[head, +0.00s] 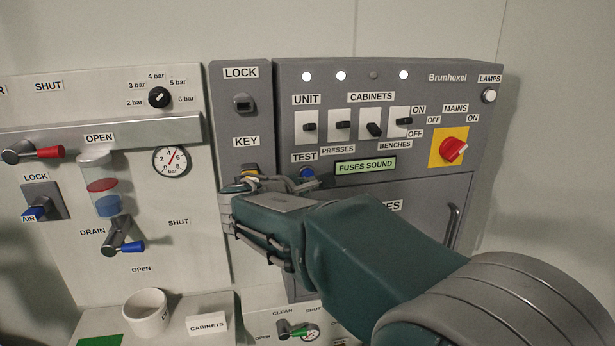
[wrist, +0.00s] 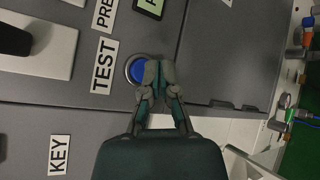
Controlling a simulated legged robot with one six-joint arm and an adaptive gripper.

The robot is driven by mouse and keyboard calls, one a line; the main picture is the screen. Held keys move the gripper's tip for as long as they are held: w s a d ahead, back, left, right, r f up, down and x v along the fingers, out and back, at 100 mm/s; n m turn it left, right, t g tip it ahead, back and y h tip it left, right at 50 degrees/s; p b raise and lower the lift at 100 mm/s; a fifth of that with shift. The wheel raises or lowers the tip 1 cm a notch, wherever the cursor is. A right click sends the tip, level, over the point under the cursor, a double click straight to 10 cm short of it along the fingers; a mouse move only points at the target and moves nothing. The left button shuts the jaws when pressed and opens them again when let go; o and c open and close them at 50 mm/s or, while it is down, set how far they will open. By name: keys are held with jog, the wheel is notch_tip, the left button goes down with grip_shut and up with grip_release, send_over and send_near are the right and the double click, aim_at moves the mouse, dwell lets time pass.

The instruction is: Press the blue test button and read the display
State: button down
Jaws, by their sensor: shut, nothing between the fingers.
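The blue test button (head: 307,172) sits under the TEST label on the grey Brunhexel panel. It also shows in the wrist view (wrist: 135,68), partly covered by my fingertips. My gripper (wrist: 159,71) is shut and empty, with its tips over the button's edge; whether they touch it I cannot tell. In the head view my gripper (head: 308,186) is just below the button, partly hidden by my wrist. The display (head: 366,166) right of the button is lit green and reads "FUSES SOUND". Its corner shows in the wrist view (wrist: 152,6).
Above the button are several cabinet switches (head: 343,125) and a row of lamps, three lit and one dark. A red mains switch (head: 453,149) is at right. The KEY slot area (head: 250,171) is close left of my gripper. A door handle (head: 453,226) is lower right.

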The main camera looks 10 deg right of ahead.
dwell(0.6)
jog(key=shift+w+d+r, duration=0.1)
jog(key=shift+w, duration=0.25)
jog(key=shift+w, duration=0.4)
dwell(0.6)
jog(key=shift+s, duration=0.85)
jog(key=s, duration=0.5)
dwell(0.5)
dwell(0.4)
